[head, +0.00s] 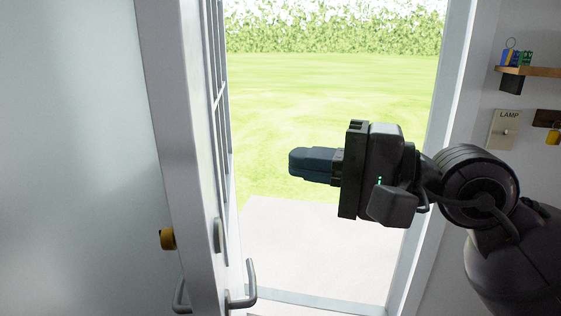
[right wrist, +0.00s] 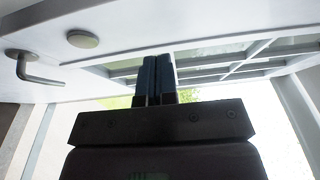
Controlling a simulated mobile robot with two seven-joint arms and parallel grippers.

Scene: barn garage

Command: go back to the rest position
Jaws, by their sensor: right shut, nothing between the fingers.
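My right gripper (head: 291,162) reaches in from the right in the head view, in front of the open doorway. Its blue-grey fingers are together and empty. They point left toward the door (head: 165,120), apart from it in the head view. The right wrist view shows the same shut fingers (right wrist: 157,62) with the door's panes and handle behind them. My left gripper is not in view.
The right door frame (head: 428,160) is behind my right arm. A shelf (head: 530,71) and a lamp switch (head: 505,130) are on the right wall. Grass lies outside.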

